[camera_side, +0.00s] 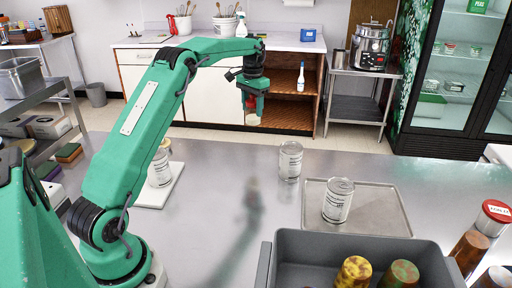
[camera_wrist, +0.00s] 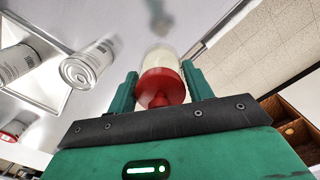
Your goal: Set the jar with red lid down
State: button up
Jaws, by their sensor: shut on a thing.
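The jar with red lid (camera_wrist: 160,88) is between the two green fingers of my gripper (camera_wrist: 163,92) in the wrist view, its lid toward the camera and its pale body beyond. In the side view my gripper (camera_side: 252,98) is shut on the jar and holds it high above the steel counter (camera_side: 225,220). The jar's pale lower part (camera_side: 252,120) shows below the fingers, which hide much of the rest. A blurred reflection shows on the counter below it.
A labelled can (camera_side: 290,162) stands on the counter; another can (camera_side: 338,203) stands on a shallow tray (camera_side: 385,215). A grey bin (camera_side: 432,262) with patterned cups is in front. Another red-lidded container (camera_side: 494,214) stands at right. A white board (camera_side: 168,192) bears a jar (camera_side: 160,170). Mid-counter is clear.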

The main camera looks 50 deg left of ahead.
aim_at(255, 102)
jog(key=shift+r, duration=0.85)
jog(key=shift+d+r, duration=0.45)
jog(key=shift+r, duration=0.05)
jog(key=shift+d, duration=0.35)
jog(key=s+d+r+m, duration=0.1)
jog(key=s+d, duration=0.2)
jog(key=d, duration=0.7)
jog(key=s+d+r, duration=0.1)
jog(key=s+d, duration=0.2)
jog(key=d, duration=0.6)
jog(key=s+d+f, duration=0.2)
jog(key=s+d, duration=0.9)
jog(key=shift+m, duration=0.4)
jog(key=f, duration=0.5)
jog(key=shift+a+f, duration=0.2)
jog(key=shift+a, duration=0.05)
